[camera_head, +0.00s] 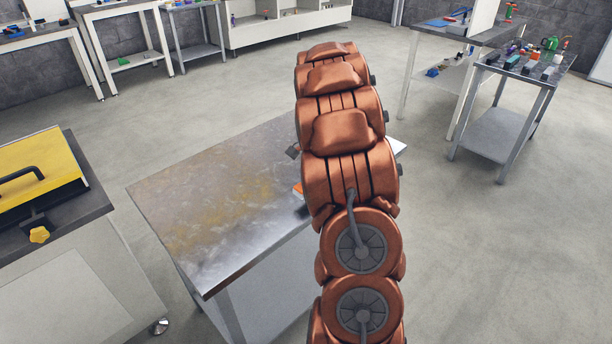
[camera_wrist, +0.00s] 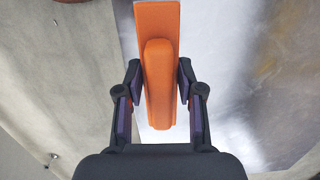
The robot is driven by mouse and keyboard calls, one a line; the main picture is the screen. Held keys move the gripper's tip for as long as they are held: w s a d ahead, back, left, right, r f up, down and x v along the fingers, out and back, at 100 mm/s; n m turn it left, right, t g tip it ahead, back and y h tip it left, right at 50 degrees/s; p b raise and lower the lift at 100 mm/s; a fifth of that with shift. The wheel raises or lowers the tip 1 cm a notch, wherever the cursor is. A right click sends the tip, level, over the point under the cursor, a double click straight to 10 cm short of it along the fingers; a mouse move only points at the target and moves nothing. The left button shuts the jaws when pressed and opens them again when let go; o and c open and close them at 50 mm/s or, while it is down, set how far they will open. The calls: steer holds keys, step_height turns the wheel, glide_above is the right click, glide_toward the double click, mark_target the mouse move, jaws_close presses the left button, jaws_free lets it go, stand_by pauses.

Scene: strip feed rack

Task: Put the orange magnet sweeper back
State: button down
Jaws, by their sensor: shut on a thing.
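The orange magnet sweeper (camera_wrist: 159,85) is a long orange bar with a raised, rounded grip along its middle. In the wrist view it lies between the two dark fingers of my gripper (camera_wrist: 160,82), which is shut on the grip. In the head view only an orange sliver (camera_head: 298,190) shows beside my copper arm, over the metal table (camera_head: 215,205). My arm hides most of the gripper there. I cannot tell whether the sweeper touches the tabletop.
A yellow box (camera_head: 35,165) with a black handle stands on a dark-topped cabinet at left. At right a small grey table (camera_head: 505,95) holds several tools, near a white-legged bench (camera_head: 425,70). More benches line the back. The concrete floor between them is clear.

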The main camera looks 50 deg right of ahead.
steer(key=w, duration=0.1)
steer(key=w+d, duration=0.1)
steer(key=w, duration=0.1)
steer(key=shift+w+d+p, duration=0.1)
steer(key=shift+w+p, duration=0.1)
steer(key=shift+p, duration=0.1)
steer(key=shift+w+d+f, duration=0.1)
steer(key=shift+w+f, duration=0.15)
steer(key=shift+w, duration=0.3)
steer(key=shift+f+p, duration=0.65)
steer(key=shift+f, duration=1.05)
steer(key=c, duration=0.7)
jaws_free()
steer(key=shift+f, duration=0.15)
